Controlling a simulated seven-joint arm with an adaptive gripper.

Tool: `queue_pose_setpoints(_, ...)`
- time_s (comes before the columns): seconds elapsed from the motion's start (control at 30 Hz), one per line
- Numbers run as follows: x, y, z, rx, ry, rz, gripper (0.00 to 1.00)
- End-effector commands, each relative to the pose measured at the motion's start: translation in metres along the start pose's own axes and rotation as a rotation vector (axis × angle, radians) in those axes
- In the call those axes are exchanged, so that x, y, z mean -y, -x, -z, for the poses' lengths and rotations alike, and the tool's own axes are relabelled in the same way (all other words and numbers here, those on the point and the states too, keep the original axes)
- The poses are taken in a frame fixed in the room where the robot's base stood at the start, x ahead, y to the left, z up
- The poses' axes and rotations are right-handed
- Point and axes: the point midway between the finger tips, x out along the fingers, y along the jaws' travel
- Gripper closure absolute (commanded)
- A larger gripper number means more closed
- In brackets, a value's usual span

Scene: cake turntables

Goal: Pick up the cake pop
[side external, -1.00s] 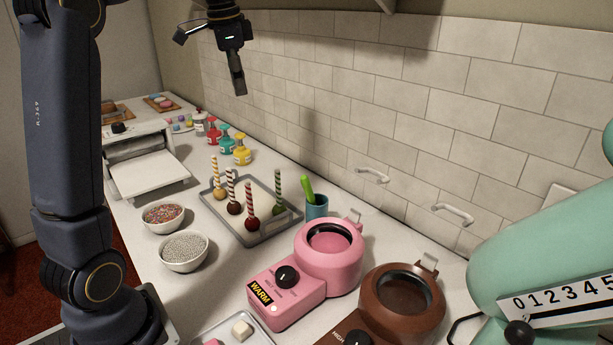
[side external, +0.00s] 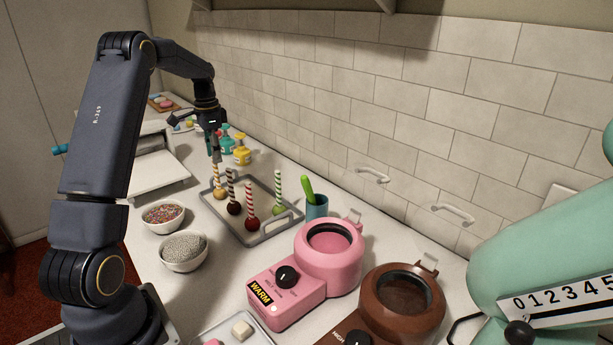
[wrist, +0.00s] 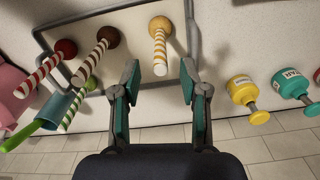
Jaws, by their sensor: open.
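Several cake pops stand stick-up on a grey tray (side external: 222,218). A tan cake pop (side external: 219,194) with a gold-and-white striped stick is at the tray's far left corner; the wrist view shows its tan ball (wrist: 159,24). Beside it are a dark brown one (side external: 234,208), a dark red one (side external: 252,224) and one with a green-striped stick (side external: 278,190). My gripper (side external: 214,157) points down above the tan one. In the wrist view my gripper (wrist: 160,80) is open and empty, with the tan pop's stick in line with the gap. Contact is not visible.
Yellow (side external: 242,156) and teal bottles stand behind the tray. A cup with a green-handled tool (side external: 317,208) is to its right. Bowls of sprinkles (side external: 163,216) and silver beads (side external: 183,249) are at left, a pink warmer (side external: 320,265) in front. The tiled wall is close behind.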

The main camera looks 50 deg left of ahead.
Motion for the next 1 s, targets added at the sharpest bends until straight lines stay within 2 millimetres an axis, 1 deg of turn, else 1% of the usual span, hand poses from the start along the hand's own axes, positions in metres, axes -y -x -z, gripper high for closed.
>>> queue_pose_setpoints(0.17,0.0,-0.014,-0.001,0.001,0.0,-0.002,0.56)
queue_pose_setpoints(0.3,0.0,-0.037,-0.004,0.002,0.001,-0.003,0.56)
queue_pose_setpoints(0.4,0.001,-0.05,-0.003,0.001,0.0,-0.002,0.56)
queue_pose_setpoints(0.53,0.001,-0.057,-0.003,0.0,0.0,0.0,0.56)
queue_pose_setpoints(0.7,0.001,-0.057,-0.003,-0.001,0.0,0.0,0.56)
queue_pose_setpoints(0.77,0.001,-0.057,-0.003,0.0,0.0,0.0,0.61)
queue_pose_setpoints(1.0,0.001,-0.057,-0.003,-0.001,0.0,0.0,0.86)
